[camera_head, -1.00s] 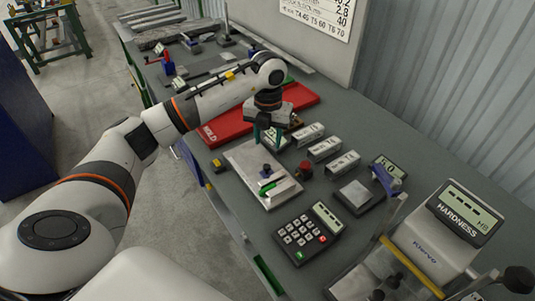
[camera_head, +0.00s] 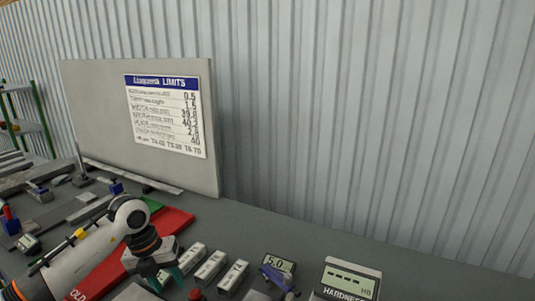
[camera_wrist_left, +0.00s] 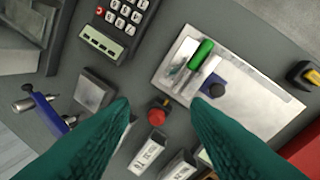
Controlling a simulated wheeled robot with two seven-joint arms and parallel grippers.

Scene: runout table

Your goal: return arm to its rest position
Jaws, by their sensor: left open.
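My left arm (camera_head: 85,262) comes in from the lower left in the head view. Its gripper (camera_head: 165,280) hangs over the table near the red board, its tips cut off low in the picture. In the left wrist view the two green fingers (camera_wrist_left: 160,108) are spread apart with nothing between them, above the table. A red knob (camera_wrist_left: 158,116) shows beyond and between the fingertips, apart from them. My right arm is not in view.
A red board (camera_head: 172,222) lies beside the arm. Several white blocks (camera_head: 211,265), a gauge reading 5.0 (camera_head: 279,264) and a hardness tester (camera_head: 347,280) stand to the right. The wrist view shows a keypad (camera_wrist_left: 118,25) and a pale plate (camera_wrist_left: 245,95). A limits board (camera_head: 165,115) stands behind.

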